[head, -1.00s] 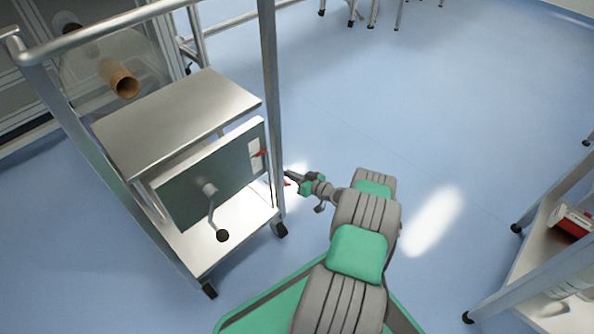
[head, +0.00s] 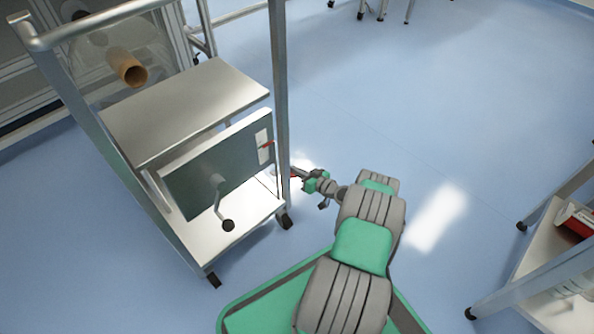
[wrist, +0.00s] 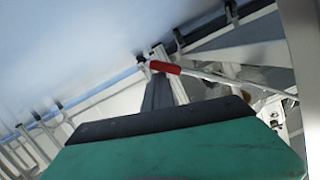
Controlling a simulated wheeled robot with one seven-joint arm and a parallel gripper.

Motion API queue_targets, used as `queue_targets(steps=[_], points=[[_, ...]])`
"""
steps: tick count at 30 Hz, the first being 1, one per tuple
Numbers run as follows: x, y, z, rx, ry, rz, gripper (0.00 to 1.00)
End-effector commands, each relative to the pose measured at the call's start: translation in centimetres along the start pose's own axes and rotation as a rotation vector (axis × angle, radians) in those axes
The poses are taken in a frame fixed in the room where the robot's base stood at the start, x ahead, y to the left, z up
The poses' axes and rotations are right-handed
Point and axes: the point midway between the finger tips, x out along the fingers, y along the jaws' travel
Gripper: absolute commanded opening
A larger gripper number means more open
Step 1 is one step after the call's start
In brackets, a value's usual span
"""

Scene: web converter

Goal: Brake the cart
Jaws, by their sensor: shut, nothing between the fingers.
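A metal cart (head: 190,102) with tall posts and handrails stands at left in the head view. A red-tipped brake lever (head: 293,175) shows low beside its right post; in the wrist view its red grip (wrist: 164,67) sits on a thin metal rod running right. My gripper (head: 295,172) is just right of that post, at the red lever. It is shut and empty. Contact with the lever cannot be told. In the wrist view a dark-edged green part of my gripper fills the bottom.
A panel with a crank (head: 221,200) and a smaller red piece (head: 267,144) is on the cart's near side. A brown roll (head: 127,68) is behind the cart. Another metal shelf (head: 545,262) with a red box stands at right. Blue floor between is clear.

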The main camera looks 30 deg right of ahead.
Motion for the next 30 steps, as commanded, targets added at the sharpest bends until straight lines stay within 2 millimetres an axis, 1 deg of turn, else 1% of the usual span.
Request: queue_targets(steps=[1,4,8,9,10,12,15,18,21,24,30], points=[[0.1,-0.4,0.7,0.008,-0.012,-0.005,0.0],[-0.1,-0.1,0.0,0.006,-0.01,-0.005,0.0],[-0.6,0.9,-2.3,0.001,-0.005,-0.005,0.0],[-0.8,1.3,-3.2,-0.002,-0.003,-0.005,0.0],[-1.3,1.5,-3.6,0.001,-0.003,-0.004,0.0],[-3.4,1.6,-3.6,0.007,-0.003,-0.001,0.0],[-5.8,1.8,-3.7,0.003,-0.001,-0.003,0.0],[-8.0,2.0,-3.6,0.002,-0.001,-0.005,0.0],[-9.5,2.2,-3.5,0.0,-0.002,-0.006,0.0],[-10.4,2.3,-3.4,-0.001,-0.001,-0.007,0.0],[-10.7,2.4,-3.3,-0.002,-0.001,-0.009,0.0]])
